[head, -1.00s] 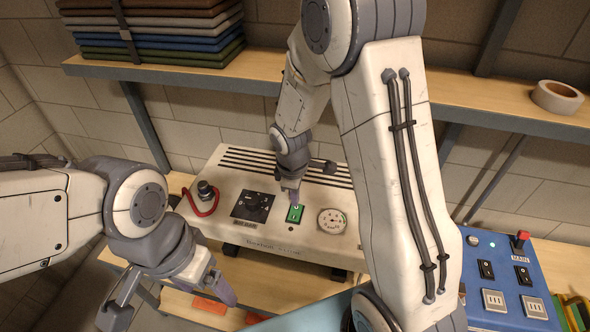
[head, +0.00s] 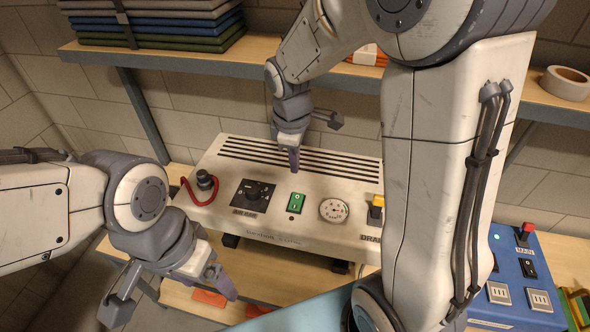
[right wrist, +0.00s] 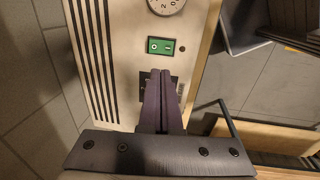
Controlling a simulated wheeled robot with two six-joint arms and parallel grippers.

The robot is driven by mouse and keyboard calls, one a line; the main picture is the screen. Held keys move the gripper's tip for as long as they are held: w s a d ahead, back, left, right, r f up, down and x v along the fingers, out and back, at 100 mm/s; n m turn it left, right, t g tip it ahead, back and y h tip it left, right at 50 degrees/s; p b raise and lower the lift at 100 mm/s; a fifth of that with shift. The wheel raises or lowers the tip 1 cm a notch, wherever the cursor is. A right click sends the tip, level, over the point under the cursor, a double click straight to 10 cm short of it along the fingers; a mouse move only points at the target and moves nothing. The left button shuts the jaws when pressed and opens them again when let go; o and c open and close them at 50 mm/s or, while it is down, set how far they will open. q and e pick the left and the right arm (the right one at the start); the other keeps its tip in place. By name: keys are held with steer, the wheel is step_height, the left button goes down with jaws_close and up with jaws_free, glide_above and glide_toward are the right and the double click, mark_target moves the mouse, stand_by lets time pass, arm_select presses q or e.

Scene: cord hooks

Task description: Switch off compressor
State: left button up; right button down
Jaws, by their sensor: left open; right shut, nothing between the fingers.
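The compressor (head: 330,235) is a pale box with dark slots on top, standing on the workbench. My left gripper (head: 168,296) is open and empty at the lower left, away from the compressor.
A red cord hangs by a black fitting (head: 205,181) at the compressor's left. A blue control box (head: 520,270) with a red-topped lever stands right. A shelf (head: 290,70) with folded cloth and tape runs above.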

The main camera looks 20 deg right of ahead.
mark_target(298, 197)
arm_select(q)
step_height(298, 197, down, 3)
steer(key=shift+w+a+f+b, duration=0.1)
steer(key=shift+b, duration=1)
arm_select(e)
steer(key=shift+w+d, duration=0.3)
steer(key=shift+w, duration=0.2)
steer(key=f, duration=0.4)
steer(key=w+f+p, duration=0.1)
steer(key=f, duration=0.3)
steer(key=d+f+p, duration=0.1)
steer(key=f, duration=0.4)
steer(key=shift+w, duration=0.25)
steer(key=shift+w+f, duration=0.1)
steer(key=shift+f, duration=0.35)
arm_select(q)
step_height(298, 197, up, 2)
steer(key=shift+r, duration=0.25)
